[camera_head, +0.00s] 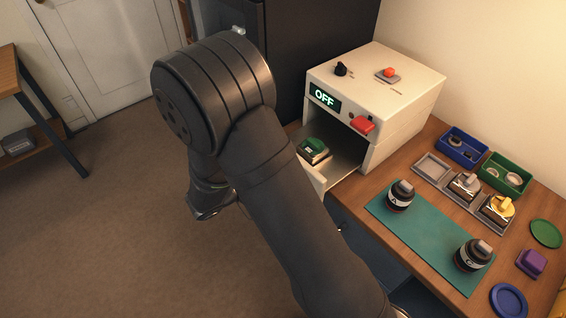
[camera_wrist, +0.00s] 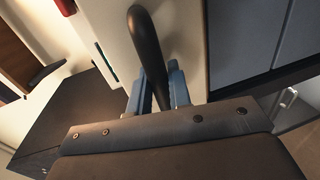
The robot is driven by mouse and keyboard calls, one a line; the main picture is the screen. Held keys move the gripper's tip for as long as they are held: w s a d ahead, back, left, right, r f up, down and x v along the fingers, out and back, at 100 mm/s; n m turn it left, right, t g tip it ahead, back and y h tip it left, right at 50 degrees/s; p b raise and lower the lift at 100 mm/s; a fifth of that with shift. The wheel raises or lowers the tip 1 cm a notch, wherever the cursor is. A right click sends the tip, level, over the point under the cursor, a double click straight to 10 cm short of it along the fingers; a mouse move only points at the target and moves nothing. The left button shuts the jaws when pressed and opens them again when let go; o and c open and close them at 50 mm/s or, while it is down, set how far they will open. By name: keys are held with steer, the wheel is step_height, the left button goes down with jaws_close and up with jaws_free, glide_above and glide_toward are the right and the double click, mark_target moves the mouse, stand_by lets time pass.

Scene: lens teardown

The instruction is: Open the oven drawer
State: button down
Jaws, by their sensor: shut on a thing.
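The white oven (camera_head: 376,85) stands on the wooden bench, and its display reads OFF. Its drawer (camera_head: 347,160) is out of the body, with a dark opening above it. A green-topped piece (camera_head: 314,148) sits in the drawer. In the wrist view, my gripper (camera_wrist: 159,92) has its blue fingers on either side of the dark curved handle (camera_wrist: 148,42), shut on it. The pale drawer front (camera_wrist: 185,30) is behind the handle.
A teal mat (camera_head: 427,235) holds two dark lens barrels (camera_head: 400,196). Beside it are a grey tray (camera_head: 434,167), a blue bin (camera_head: 462,147), a green bin (camera_head: 507,174) and a purple block (camera_head: 531,263). The floor left of the bench is clear.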

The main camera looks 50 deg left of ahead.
steer(key=shift+s, duration=0.15)
steer(key=c, duration=1.4)
jaws_free()
steer(key=v, duration=1.7)
steer(key=shift+s, duration=0.25)
steer(key=shift+w, duration=0.1)
steer(key=x, duration=1.7)
steer(key=shift+w, duration=0.2)
